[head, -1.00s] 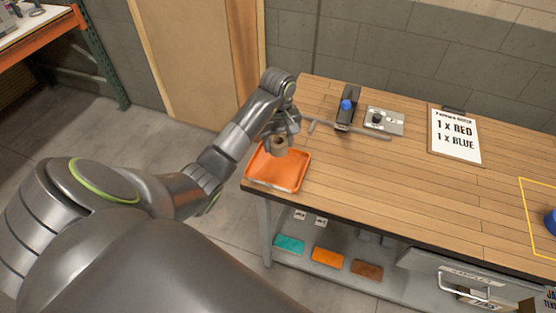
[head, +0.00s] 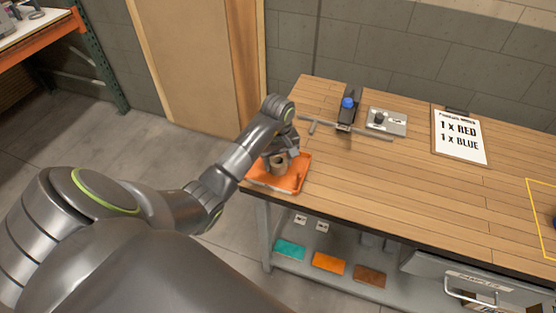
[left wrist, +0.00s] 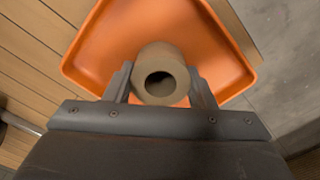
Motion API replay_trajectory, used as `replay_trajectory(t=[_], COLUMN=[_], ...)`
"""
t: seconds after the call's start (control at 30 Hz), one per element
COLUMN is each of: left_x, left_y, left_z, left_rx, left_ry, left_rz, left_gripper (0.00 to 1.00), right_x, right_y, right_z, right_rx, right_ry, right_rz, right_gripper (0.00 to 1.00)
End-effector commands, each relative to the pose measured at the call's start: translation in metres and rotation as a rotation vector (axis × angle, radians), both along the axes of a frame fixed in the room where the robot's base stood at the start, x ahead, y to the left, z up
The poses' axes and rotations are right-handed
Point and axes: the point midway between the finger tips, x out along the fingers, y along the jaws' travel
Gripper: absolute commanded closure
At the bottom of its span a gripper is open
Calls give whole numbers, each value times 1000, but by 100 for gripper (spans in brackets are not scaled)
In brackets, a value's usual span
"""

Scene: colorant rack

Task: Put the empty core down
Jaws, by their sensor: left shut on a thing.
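The empty core (head: 278,164) is a short brown cardboard tube with an open hole. In the left wrist view the core (left wrist: 160,72) stands end-on to the camera between the two fingers. My left gripper (head: 279,158) is shut on it, over the orange tray (head: 293,187). The tray (left wrist: 110,45) fills much of the left wrist view behind the core. I cannot tell whether the core's lower end touches the tray floor. My right gripper is not in view.
The tray sits at the near left corner of the wooden table (head: 390,200). The middle is clear.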

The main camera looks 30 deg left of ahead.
Motion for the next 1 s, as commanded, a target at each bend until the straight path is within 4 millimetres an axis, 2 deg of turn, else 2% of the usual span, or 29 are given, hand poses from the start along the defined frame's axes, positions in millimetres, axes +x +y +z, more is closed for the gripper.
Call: replay_trajectory(t=[0.07, 0.1, 0.27, 0.67, 0.8, 0.9, 1.0], left_x=[0, 0, 0, 0, 1, 1, 0], left_y=[0, 0, 0, 0, 1, 1, 0], left_z=[-4, -3, -2, 4, 25, 56, 70], left_rx=[0, 0, 0, 0, 2, 2, 0], left_ry=[0, 0, 0, -1, -7, -6, 0], left_rz=[0, 0, 0, 0, -1, -1, 0], left_gripper=[72, 47, 28, 28, 28, 28, 28], right_x=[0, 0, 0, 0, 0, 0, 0], right_y=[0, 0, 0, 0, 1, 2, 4], right_z=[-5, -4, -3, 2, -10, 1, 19], right_rx=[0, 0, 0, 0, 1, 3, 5], right_ry=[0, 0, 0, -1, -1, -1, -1], right_rz=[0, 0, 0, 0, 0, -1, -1], right_gripper=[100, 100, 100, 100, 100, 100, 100])
